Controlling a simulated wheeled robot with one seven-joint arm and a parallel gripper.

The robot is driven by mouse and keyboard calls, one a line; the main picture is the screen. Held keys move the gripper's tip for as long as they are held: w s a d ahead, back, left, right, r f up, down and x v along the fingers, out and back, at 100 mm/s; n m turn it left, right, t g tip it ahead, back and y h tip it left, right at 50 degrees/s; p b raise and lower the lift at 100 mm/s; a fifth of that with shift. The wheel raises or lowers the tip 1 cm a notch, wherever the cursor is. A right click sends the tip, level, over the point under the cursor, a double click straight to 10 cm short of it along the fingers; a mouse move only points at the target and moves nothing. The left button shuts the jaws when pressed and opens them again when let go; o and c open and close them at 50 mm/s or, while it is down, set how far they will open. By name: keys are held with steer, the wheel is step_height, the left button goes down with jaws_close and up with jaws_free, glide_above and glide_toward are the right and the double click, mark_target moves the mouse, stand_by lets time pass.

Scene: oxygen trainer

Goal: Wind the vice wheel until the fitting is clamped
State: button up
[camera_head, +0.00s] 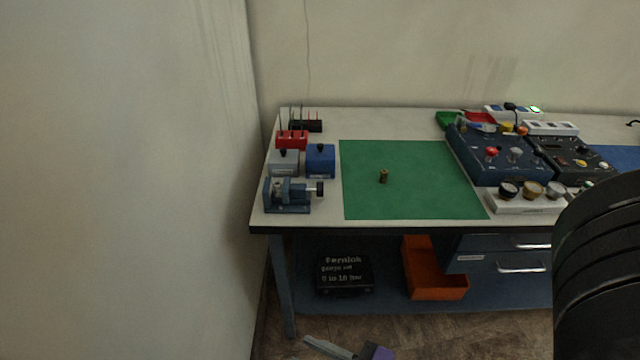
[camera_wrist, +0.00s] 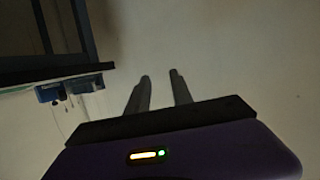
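The blue-grey vice (camera_head: 286,196) stands at the left front corner of the bench. Its dark wheel (camera_head: 320,188) is on its right side. A small brass-coloured fitting (camera_head: 383,176) stands on the green mat (camera_head: 430,195), apart from the vice. Whether anything sits between the vice jaws is too small to tell. My gripper (camera_wrist: 160,76) shows two grey fingers with an empty gap between them in the wrist view. In the head view part of it shows low, in front of and below the bench, well away from the vice.
Blue and grey boxes (camera_head: 320,160) and a red rack (camera_head: 292,140) stand behind the vice. Control panels (camera_head: 500,157) and a gauge block (camera_head: 530,203) are at the right. A black case (camera_head: 344,275) and orange bin (camera_head: 436,285) lie on the shelf below. A wall rises at left.

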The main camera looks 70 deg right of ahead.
steer(key=w+d+f+m+h+b, duration=0.25)
steer(key=w+d+f+h, duration=0.2)
steer(key=w+d, duration=0.35)
steer(key=m+g+h+b, duration=0.5)
steer(key=m+g+h, duration=0.3)
steer(key=m+h, duration=0.2)
glide_toward(320, 191)
steer(key=x, duration=0.7)
steer(key=shift+p+x, duration=0.75)
steer(key=shift+x, duration=3.15)
jaws_close()
